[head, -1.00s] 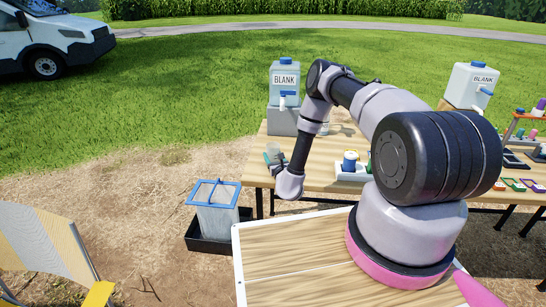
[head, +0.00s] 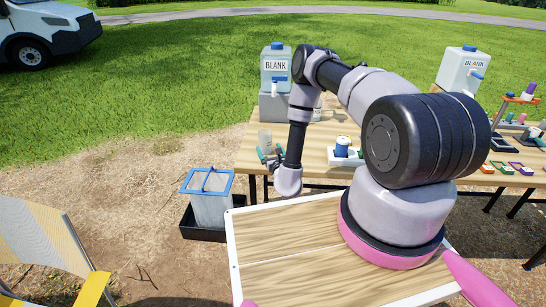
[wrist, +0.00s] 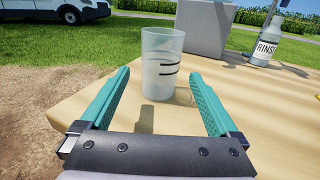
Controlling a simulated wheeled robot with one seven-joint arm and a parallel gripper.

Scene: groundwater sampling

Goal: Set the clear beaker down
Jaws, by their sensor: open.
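The clear beaker (wrist: 161,68) stands upright on the wooden table (wrist: 75,118), near its left end. Dark marks show on its side in the wrist view. My gripper (wrist: 163,88) is open, with its teal fingers on either side of the beaker's near side and visible gaps to both. In the head view the beaker (head: 265,140) shows small at the table's left end. My gripper (head: 268,155) is partly hidden there by my arm.
A grey block (wrist: 203,28) stands behind the beaker, under the BLANK container (head: 276,66). A RINSE bottle (wrist: 265,42) stands at the right. A white tray (head: 345,157) holds small items.

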